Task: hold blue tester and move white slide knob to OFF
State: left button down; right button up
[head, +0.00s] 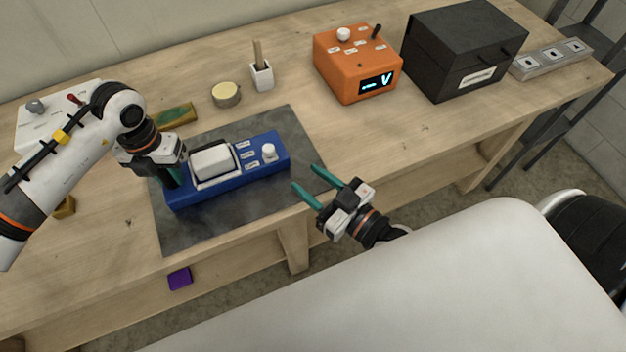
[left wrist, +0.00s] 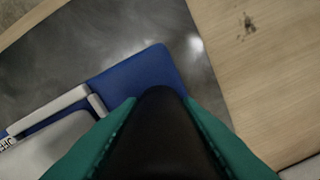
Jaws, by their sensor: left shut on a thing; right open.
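The blue tester (head: 228,173) lies on a dark grey mat (head: 185,234) on the bench. It has a white raised block, several small white labels and a white slide knob (head: 268,152) toward its right end. My left gripper (head: 172,180) is shut on the tester's left end. In the left wrist view the blue body (left wrist: 135,72) shows beyond the teal fingers, with the white block's edge at left; the knob is not seen there. My right gripper (head: 308,183) is open and empty, just right of the tester near the bench's front edge.
An orange meter (head: 357,62) and a black box (head: 464,50) stand at the back right, with a grey switch strip (head: 550,58) beyond. A brush cup (head: 261,76) and a round tin (head: 226,94) stand behind the mat. A purple block (head: 180,278) is below the bench's front edge.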

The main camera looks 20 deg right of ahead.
pick_arm(q)
jog(key=c, duration=1)
grip_release()
jog(key=shift+o, duration=0.2)
jog(key=shift+r, duration=0.1)
